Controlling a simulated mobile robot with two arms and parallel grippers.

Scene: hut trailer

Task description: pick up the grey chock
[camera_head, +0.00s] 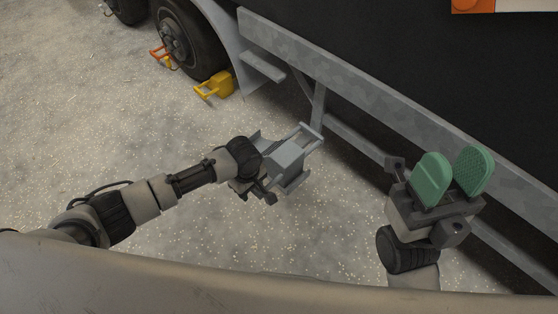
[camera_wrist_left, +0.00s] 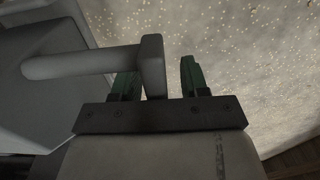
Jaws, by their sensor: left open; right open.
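The grey chock (camera_head: 288,155) is on the gravel beside the trailer, with its tube handle pointing up and right in the head view. My left gripper (camera_head: 258,187) is at the chock's near left side, and its fingers are mostly hidden there. In the left wrist view, a grey bar of the chock (camera_wrist_left: 75,62) ends in a flat piece between the two green fingers of my left gripper (camera_wrist_left: 160,78). The fingers are apart, with a clear gap on the right; contact on the left cannot be told. My right gripper (camera_head: 453,168) is open and empty, its green pads facing up.
The trailer's grey side rail (camera_head: 350,85) runs close behind the grey chock and near my right gripper. Open gravel (camera_head: 80,110) lies to the left.

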